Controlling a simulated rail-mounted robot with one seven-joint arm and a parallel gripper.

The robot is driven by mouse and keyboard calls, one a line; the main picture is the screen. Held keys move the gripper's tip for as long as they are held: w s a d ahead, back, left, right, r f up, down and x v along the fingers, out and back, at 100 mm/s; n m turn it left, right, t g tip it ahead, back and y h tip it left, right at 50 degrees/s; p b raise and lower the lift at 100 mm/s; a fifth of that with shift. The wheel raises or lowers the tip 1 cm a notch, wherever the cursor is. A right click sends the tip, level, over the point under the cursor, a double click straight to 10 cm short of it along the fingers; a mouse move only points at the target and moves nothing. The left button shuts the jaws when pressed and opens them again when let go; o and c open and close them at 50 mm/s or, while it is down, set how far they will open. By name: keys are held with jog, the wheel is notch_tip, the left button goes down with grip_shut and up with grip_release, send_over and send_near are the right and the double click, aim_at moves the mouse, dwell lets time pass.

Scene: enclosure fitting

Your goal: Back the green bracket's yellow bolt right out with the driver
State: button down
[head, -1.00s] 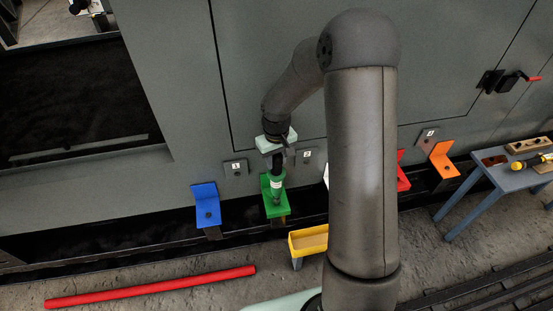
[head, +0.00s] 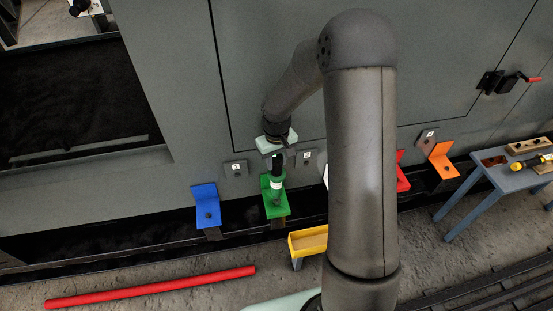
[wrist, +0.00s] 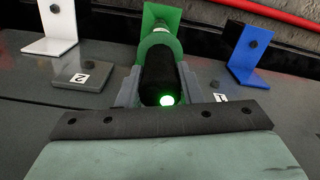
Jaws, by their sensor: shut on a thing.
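My gripper (head: 277,150) is shut on the driver (head: 277,184), a tool with a green body, a black part and a pale band. The driver points down onto the green bracket (head: 267,182), which is fixed low on the grey wall. In the wrist view the black part of the driver (wrist: 160,75) sits between my fingers, with a bright green light at its near end. The green bracket (wrist: 160,14) shows behind it. The yellow bolt is not visible; the driver covers that part of the bracket. I cannot tell whether the tip touches it.
A blue bracket (head: 205,192) stands left of the green one; white, red (head: 403,180) and orange (head: 442,162) brackets stand right. A yellow tray (head: 308,242) is below right. A blue-grey table (head: 487,197) holds another tool. A red pole (head: 150,287) lies on the floor.

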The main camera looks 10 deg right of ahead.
jog(key=shift+s+r+p, duration=0.1)
jog(key=shift+r+p, duration=0.3)
jog(key=shift+r, duration=0.35)
jog(key=shift+r+p, duration=2.1)
jog(key=shift+r, duration=0.65)
